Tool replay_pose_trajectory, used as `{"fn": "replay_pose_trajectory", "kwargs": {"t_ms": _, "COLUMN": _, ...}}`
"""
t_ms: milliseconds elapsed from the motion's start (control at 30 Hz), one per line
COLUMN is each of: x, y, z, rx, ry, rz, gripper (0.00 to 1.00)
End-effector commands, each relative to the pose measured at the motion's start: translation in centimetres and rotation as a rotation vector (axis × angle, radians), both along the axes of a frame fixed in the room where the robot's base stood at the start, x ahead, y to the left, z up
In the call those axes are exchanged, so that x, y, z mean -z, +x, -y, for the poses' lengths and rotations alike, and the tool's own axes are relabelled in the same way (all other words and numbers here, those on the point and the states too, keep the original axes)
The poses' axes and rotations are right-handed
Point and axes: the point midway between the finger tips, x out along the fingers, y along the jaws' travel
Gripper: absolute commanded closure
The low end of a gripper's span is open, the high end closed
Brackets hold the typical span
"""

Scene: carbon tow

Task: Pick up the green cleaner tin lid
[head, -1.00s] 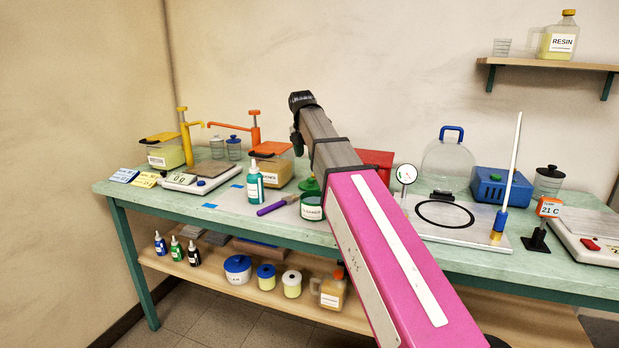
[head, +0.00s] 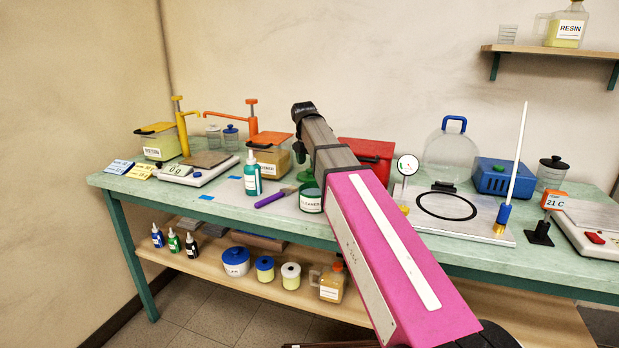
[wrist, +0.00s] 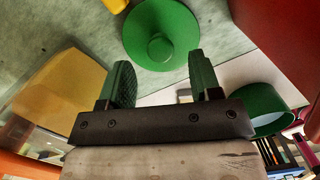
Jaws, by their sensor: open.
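The green cleaner tin lid (wrist: 160,35) is a round disc with a raised knob at its middle. In the wrist view it lies on the bench at the top centre, just beyond my fingertips. My gripper (wrist: 160,77) is open and empty, its two fingers apart and pointing toward the lid, with no visible contact. The green cleaner tin (head: 311,200) stands open at the bench's front, and it also shows at the right in the wrist view (wrist: 272,100). In the head view my arm and gripper hide part of the lid area.
A red box (head: 366,156) stands right of the lid. An amber container (head: 270,152) is to the left. A teal bottle (head: 252,175) and a purple-handled brush (head: 272,199) are near the tin. A dial gauge (head: 407,166) stands further right.

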Motion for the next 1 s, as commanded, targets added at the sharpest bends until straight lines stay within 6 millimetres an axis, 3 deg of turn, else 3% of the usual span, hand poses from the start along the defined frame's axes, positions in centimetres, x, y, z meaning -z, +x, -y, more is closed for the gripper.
{"fn": "replay_pose_trajectory", "kwargs": {"t_ms": 200, "x": 2.7, "y": 0.3, "z": 0.4, "rx": 0.000, "ry": 0.000, "rz": 0.000, "gripper": 0.42}}
{"fn": "replay_pose_trajectory", "kwargs": {"t_ms": 467, "x": 3.0, "y": 0.3, "z": 0.4, "rx": 0.000, "ry": 0.001, "rz": 0.001, "gripper": 0.42}}
{"fn": "replay_pose_trajectory", "kwargs": {"t_ms": 600, "x": 3.0, "y": 0.3, "z": 0.4, "rx": 0.000, "ry": 0.001, "rz": 0.001, "gripper": 0.88}}
{"fn": "replay_pose_trajectory", "kwargs": {"t_ms": 633, "x": 3.0, "y": 0.3, "z": 0.4, "rx": 0.000, "ry": 0.001, "rz": 0.001, "gripper": 0.93}}
{"fn": "replay_pose_trajectory", "kwargs": {"t_ms": 1000, "x": 3.0, "y": 0.3, "z": 0.4, "rx": 0.000, "ry": 0.000, "rz": 0.000, "gripper": 0.96}}
